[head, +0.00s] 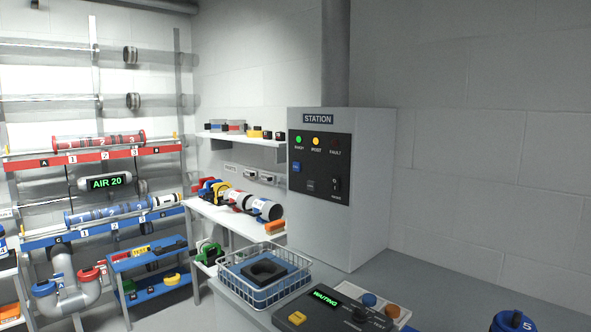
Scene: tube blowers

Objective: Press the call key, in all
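A dark console (335,311) stands on the grey counter at the bottom of the head view. Its small screen (324,297) reads WAITING in green. A yellow key (297,318) sits at its left front and a dark knob (361,314) at its right. I cannot read a label that marks the call key. The grey STATION cabinet (371,190) stands behind, with a black panel (319,165) that bears a blue button (296,167). Its green READY and amber lamps are lit; the FAULT lamp looks dark. Neither of my grippers is in view.
A wire basket (262,282) with a dark block stands left of the console. A blue item marked 5 (513,321) is at bottom right. Tube racks and shelves with canisters (265,209) fill the left.

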